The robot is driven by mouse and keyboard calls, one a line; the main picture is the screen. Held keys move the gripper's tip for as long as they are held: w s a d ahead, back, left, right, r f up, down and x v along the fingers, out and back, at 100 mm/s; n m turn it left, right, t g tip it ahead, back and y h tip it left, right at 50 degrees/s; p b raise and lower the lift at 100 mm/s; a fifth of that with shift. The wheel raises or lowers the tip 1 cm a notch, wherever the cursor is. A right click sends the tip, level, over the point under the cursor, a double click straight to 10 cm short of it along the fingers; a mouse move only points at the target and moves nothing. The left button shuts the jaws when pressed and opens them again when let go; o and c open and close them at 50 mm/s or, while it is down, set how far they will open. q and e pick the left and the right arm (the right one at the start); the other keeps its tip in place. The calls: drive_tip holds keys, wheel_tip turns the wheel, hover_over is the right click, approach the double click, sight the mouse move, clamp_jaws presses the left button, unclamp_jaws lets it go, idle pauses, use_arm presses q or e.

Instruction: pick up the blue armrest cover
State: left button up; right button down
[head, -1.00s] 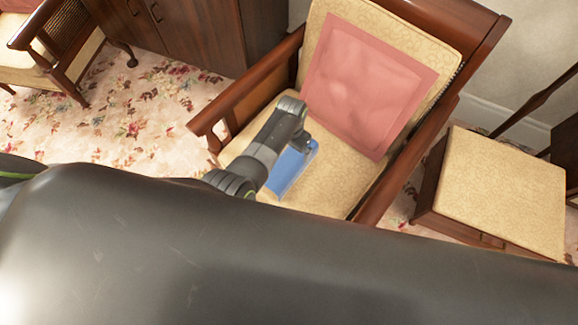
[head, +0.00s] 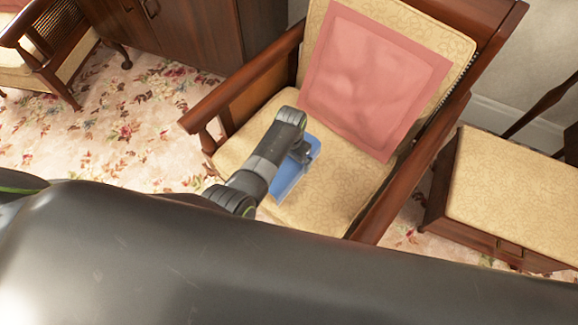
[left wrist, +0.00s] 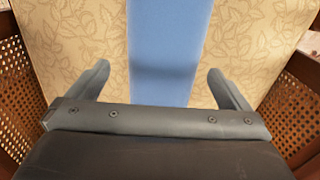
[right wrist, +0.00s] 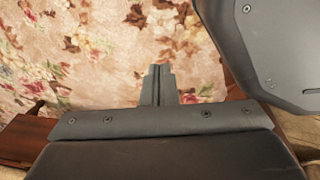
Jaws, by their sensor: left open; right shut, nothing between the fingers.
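The blue armrest cover (head: 289,179) lies on the cream patterned seat of the wooden armchair, partly hidden by my left arm. In the left wrist view it is a blue strip (left wrist: 168,40) running away between the fingers. My left gripper (left wrist: 158,72) is open, one finger on each side of the cover, with patterned fabric between each finger and the cover's edges. In the head view my left gripper (head: 298,156) is over the cover; whether it touches is unclear. My right gripper (right wrist: 165,78) is shut and empty over the floral carpet; it does not show in the head view.
A pink cushion (head: 372,78) leans on the chair's back. Wooden armrests (head: 250,80) flank the seat. A cream-topped stool (head: 515,200) stands at right. A dark cabinet (head: 195,30) and another chair (head: 50,55) are at the back left. Open carpet (head: 130,120) lies at left.

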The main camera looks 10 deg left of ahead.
sight(289, 160)
use_arm(q)
drive_tip(key=shift+f+b, duration=0.4)
drive_tip(key=shift+f, duration=0.1)
drive_tip(key=shift+a+f+b, duration=0.15)
drive_tip(key=shift+f+b, duration=0.6)
drive_tip(key=shift+b, duration=0.25)
drive_tip(key=shift+f+b, duration=0.35)
drive_tip(key=shift+b, duration=0.1)
drive_tip(key=shift+f+b, duration=0.7)
drive_tip(key=shift+b, duration=0.15)
drive_tip(key=shift+f, duration=0.2)
use_arm(e)
drive_tip(key=w+f, duration=0.2)
drive_tip(key=w, duration=0.1)
drive_tip(key=shift+w+d, duration=0.2)
drive_tip(key=shift+w, duration=0.05)
use_arm(q)
drive_tip(key=shift+c, duration=0.4)
drive_tip(key=c, duration=0.8)
drive_tip(key=shift+r, duration=0.2)
use_arm(e)
drive_tip(key=shift+r, duration=0.15)
